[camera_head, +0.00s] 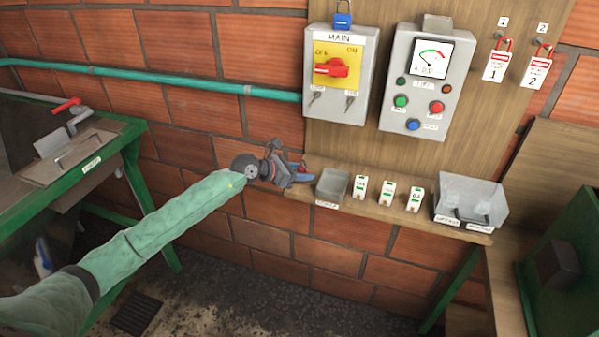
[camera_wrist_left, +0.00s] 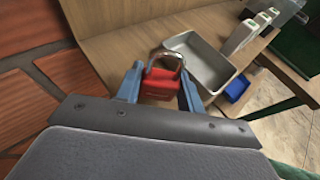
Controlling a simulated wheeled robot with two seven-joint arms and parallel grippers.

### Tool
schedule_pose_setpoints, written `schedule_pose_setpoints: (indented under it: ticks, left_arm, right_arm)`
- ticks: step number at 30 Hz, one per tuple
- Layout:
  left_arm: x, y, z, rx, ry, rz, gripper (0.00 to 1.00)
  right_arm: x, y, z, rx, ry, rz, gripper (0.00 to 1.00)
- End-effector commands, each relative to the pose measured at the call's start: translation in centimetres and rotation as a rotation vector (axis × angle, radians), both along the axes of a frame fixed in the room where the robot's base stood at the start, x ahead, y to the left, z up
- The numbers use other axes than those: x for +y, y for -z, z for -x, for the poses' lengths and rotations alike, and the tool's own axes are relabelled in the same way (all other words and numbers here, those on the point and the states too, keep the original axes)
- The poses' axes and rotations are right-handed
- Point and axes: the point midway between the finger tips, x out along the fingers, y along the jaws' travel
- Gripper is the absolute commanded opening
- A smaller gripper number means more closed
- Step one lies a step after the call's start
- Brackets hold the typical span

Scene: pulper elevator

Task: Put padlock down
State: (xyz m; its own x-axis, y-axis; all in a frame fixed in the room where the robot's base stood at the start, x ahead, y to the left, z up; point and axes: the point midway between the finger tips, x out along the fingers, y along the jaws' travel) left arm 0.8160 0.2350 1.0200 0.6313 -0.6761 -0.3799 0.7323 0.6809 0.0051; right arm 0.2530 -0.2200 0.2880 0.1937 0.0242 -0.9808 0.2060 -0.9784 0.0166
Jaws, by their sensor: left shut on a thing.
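In the left wrist view a red padlock (camera_wrist_left: 160,84) with a silver shackle is between the blue fingers of my left gripper (camera_wrist_left: 160,88). The gripper is shut on its body, with the shackle pointing away toward the wall side. In the head view my left gripper (camera_head: 298,173) is at the left end of the wooden shelf (camera_head: 400,212), just left of a grey metal tray (camera_head: 331,186); the padlock is mostly hidden there. The tray also shows in the left wrist view (camera_wrist_left: 205,62) and looks empty. I cannot tell whether the padlock touches the shelf. My right gripper is out of view.
Several white tag-like blocks (camera_head: 388,194) and a clear box (camera_head: 470,201) stand right of the tray.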

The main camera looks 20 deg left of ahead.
Motion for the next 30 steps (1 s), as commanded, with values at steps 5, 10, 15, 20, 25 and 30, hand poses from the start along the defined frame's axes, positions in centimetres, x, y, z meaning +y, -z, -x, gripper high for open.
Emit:
schedule_pose_setpoints:
  ticks: [5, 10, 15, 20, 25, 30]
  left_arm:
    - [0.0, 1.0, 0.0, 0.0, -0.001, 0.0, 0.13]
    - [0.0, 1.2, 0.0, -0.001, -0.001, -0.001, 0.13]
    - [0.0, 1.3, 0.0, -0.001, -0.001, -0.001, 0.13]
    - [0.0, 1.5, 0.0, -0.001, -0.001, -0.001, 0.13]
    - [0.0, 1.6, 0.0, -0.001, -0.001, -0.001, 0.57]
    - [0.0, 1.6, 0.0, -0.001, -0.001, -0.001, 0.6]
  right_arm:
    - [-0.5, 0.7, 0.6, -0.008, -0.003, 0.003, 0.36]
    - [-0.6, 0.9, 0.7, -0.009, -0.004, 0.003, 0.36]
    - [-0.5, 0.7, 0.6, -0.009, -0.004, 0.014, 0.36]
    - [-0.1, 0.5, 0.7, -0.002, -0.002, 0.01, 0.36]
    - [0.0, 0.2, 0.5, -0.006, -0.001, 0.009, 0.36]
    - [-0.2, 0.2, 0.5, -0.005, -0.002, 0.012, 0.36]
